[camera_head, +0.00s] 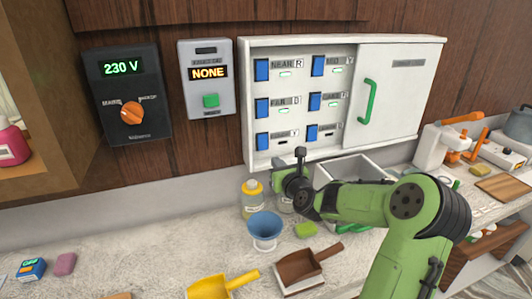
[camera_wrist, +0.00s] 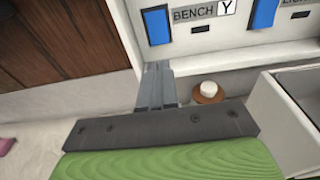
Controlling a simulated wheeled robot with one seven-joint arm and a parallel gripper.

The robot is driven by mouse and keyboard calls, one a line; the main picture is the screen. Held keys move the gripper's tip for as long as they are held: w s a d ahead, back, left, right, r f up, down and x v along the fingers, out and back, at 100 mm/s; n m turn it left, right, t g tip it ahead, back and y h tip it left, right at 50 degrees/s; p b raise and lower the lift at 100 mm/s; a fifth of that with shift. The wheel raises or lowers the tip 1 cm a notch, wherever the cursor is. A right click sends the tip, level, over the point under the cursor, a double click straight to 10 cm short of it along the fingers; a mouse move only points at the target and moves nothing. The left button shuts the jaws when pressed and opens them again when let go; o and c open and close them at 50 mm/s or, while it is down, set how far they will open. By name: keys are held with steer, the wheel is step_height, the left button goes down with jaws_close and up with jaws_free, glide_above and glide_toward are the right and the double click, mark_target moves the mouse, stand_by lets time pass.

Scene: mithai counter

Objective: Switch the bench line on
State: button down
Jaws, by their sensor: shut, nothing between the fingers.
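The white switch panel (camera_head: 300,50) hangs on the wood wall with several blue rockers, labels and small indicators. The lower-left blue rocker (camera_head: 263,140) shows in the wrist view as the bench rocker (camera_wrist: 156,25), beside a label reading BENCH Y (camera_wrist: 203,12). The bench indicator (camera_wrist: 201,29) is dark. My gripper (camera_wrist: 157,72) is shut and empty, its fingertips just below the bench rocker's lower end; contact cannot be told. In the head view my gripper (camera_head: 300,155) is in front of the panel's bottom edge, partly hidden by its own wrist.
The panel's sliding cover (camera_head: 400,95) with a green handle covers its right part. A 230 V meter (camera_head: 125,95) and a box reading NONE (camera_head: 208,90) hang left. Below are a yellow-capped bottle (camera_head: 252,198), a blue funnel (camera_head: 265,230) and a metal basin (camera_head: 355,172).

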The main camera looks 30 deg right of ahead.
mark_target(264, 148)
steer(key=x, duration=0.9)
steer(key=shift+w+f, duration=0.1)
steer(key=shift+w, duration=0.25)
